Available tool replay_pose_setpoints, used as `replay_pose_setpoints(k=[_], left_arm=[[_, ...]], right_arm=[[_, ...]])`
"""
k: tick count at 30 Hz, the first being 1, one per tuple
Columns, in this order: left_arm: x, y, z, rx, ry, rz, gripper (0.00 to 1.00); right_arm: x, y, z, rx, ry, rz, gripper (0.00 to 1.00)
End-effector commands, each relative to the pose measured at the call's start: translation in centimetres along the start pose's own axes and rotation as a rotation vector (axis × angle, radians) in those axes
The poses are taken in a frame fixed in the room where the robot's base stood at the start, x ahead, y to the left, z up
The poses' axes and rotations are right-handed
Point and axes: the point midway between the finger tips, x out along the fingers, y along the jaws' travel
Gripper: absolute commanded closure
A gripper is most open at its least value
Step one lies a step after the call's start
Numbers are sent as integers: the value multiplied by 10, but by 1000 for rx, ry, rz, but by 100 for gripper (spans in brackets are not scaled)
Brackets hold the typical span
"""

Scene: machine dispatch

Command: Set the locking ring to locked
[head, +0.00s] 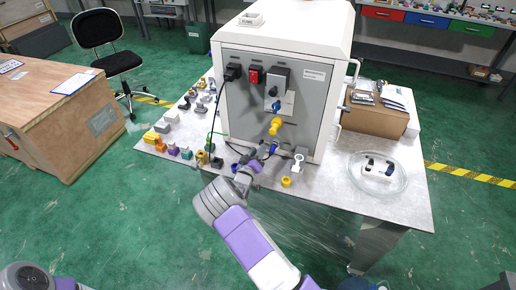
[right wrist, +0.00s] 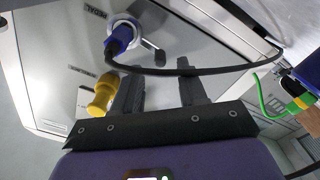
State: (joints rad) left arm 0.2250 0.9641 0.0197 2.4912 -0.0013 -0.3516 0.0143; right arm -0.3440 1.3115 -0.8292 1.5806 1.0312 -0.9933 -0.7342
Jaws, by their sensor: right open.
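A light ring-shaped collar (right wrist: 125,27) with a dark lever (right wrist: 158,53) surrounds a blue plug (right wrist: 118,42) on the machine's panel in the right wrist view; it looks like the locking ring, but its setting cannot be read. The blue plug also shows in the head view (head: 276,106), above a yellow plug (head: 275,127). The yellow plug is beside my left-hand finger in the right wrist view (right wrist: 102,95). My right gripper (right wrist: 160,88) is open and empty, with its fingers apart below the collar. In the head view it (head: 262,152) is low before the panel. My left gripper is out of view.
The machine (head: 230,120) stands on a grey table (head: 320,200). Several small coloured parts lie at the table's left; a yellow part (head: 286,182) lies in front. A glass dish (head: 352,172) and cardboard box (head: 376,120) stand right.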

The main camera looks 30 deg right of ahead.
Motion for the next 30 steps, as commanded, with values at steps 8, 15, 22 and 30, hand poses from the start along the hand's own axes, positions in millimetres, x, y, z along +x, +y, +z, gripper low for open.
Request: replay_pose_setpoints(k=[8, 15, 22, 30], left_arm=[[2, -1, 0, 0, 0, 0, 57], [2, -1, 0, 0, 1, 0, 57], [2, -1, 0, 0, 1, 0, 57], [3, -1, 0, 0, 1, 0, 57]], right_arm=[[22, 0, 0, 1, 0, 0, 58], [22, 0, 0, 0, -1, -1, 58], [22, 0, 0, 1, -1, -1, 93], [22, 0, 0, 6, -2, -1, 100]])
